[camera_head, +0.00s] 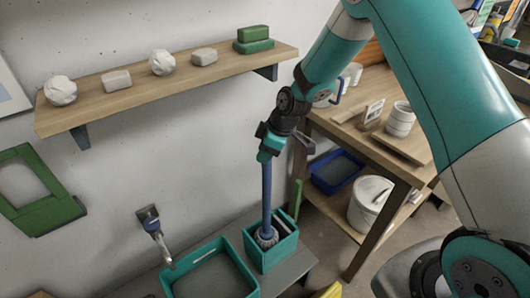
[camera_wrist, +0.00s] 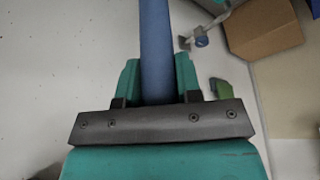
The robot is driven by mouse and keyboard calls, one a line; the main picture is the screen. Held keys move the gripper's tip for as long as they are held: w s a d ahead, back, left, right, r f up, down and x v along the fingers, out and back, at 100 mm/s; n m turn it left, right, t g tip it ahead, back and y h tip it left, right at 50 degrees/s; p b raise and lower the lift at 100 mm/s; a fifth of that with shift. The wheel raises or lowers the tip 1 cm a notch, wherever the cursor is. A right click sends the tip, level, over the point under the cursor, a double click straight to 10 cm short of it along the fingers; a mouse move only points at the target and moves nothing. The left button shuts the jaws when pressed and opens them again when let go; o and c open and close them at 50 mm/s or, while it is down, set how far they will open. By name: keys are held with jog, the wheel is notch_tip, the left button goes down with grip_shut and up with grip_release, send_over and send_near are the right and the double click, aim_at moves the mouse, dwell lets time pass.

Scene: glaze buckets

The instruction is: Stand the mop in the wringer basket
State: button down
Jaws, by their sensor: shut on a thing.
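The mop has a blue handle (camera_head: 266,190) that stands nearly upright in the head view. My gripper (camera_head: 270,150) is shut around the handle near its top. In the wrist view the blue handle (camera_wrist: 155,45) runs between the two teal fingers of my gripper (camera_wrist: 157,85). The grey mop head (camera_head: 266,238) is at the bottom, inside the left part of a teal box-shaped bucket (camera_head: 268,262). A dark slotted part, seemingly the wringer basket (camera_head: 286,222), shows at the bucket's right. I cannot tell whether the mop head rests on the bottom.
A teal basin (camera_head: 180,288) stands left of the bucket below a wall tap (camera_head: 151,224). A wooden shelf (camera_head: 110,104) with several pale lumps and blocks is on the wall. A wooden table (camera_head: 345,128) stands right, with a blue tray (camera_head: 335,172) and white bucket (camera_head: 370,205) below.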

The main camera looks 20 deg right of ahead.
jog(key=shift+f, duration=0.4)
jog(key=shift+f, duration=0.15)
jog(key=c, duration=0.8)
grip_release()
